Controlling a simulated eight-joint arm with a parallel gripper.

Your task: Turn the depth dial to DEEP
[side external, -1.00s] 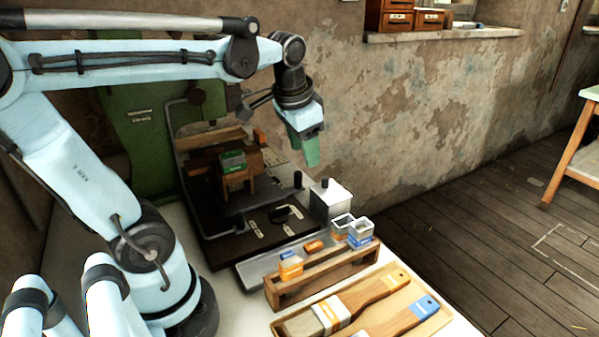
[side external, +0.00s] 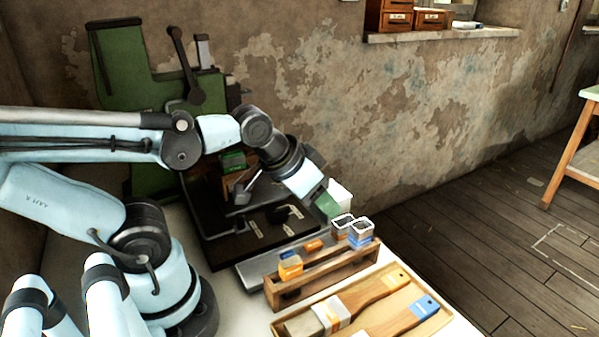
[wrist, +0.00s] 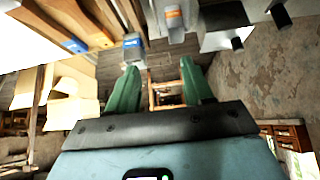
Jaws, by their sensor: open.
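The black knob (side external: 277,213) that looks like the depth dial sits low on the dark base of the green press (side external: 150,95) in the side view. Pale marks (side external: 297,211) lie beside it, too small to read, so its setting cannot be told. My gripper (side external: 330,208) has green fingers and points down to the right, apart from the knob and to its right. I cannot pick out the dial there.
A wooden rack (side external: 325,275) holds an orange-and-white container (side external: 290,267) and blue and grey ones (side external: 360,232) close below my fingers. A tray of brushes (side external: 385,318) lies in front. The press lever (side external: 186,65) stands up behind my arm.

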